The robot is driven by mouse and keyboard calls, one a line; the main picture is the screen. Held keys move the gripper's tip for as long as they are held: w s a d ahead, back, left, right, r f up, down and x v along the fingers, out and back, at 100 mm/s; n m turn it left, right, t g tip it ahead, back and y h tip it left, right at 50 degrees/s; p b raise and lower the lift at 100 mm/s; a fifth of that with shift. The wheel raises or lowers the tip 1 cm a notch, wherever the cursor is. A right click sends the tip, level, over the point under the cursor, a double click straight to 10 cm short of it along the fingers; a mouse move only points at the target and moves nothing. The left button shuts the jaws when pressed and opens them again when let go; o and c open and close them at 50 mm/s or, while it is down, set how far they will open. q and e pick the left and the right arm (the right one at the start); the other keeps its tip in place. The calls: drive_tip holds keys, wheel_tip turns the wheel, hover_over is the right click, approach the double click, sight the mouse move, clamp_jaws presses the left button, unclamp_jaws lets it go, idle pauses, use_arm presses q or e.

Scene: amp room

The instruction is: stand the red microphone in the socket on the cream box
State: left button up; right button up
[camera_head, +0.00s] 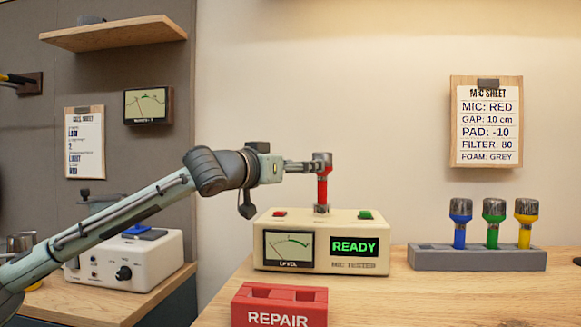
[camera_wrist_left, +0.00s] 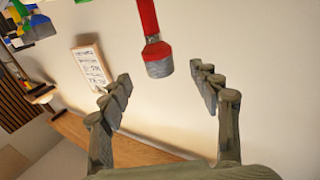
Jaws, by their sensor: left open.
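The red microphone (camera_head: 322,190) stands upright on top of the cream box (camera_head: 375,258), its silver head up and its lower end at the socket (camera_head: 321,209). The box's display reads READY in green. My left gripper (camera_head: 303,166) is level with the microphone's head, just left of it in the head view. In the left wrist view my gripper (camera_wrist_left: 161,80) is open, its fingers spread wide. There the microphone (camera_wrist_left: 149,22) shows upside down, its silver head just beyond the gap between the fingertips. Nothing is held. My right gripper is not in view.
A grey rack (camera_head: 478,258) holds blue, green and yellow microphones at the right. A red REPAIR holder (camera_head: 279,306) stands in front of the box. A white device (camera_head: 125,258) is at the left. Bare tabletop (camera_head: 440,295) lies at front right.

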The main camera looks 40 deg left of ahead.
use_arm(q)
drive_tip(key=shift+s+d, duration=0.2)
drive_tip(key=shift+s, duration=1.55)
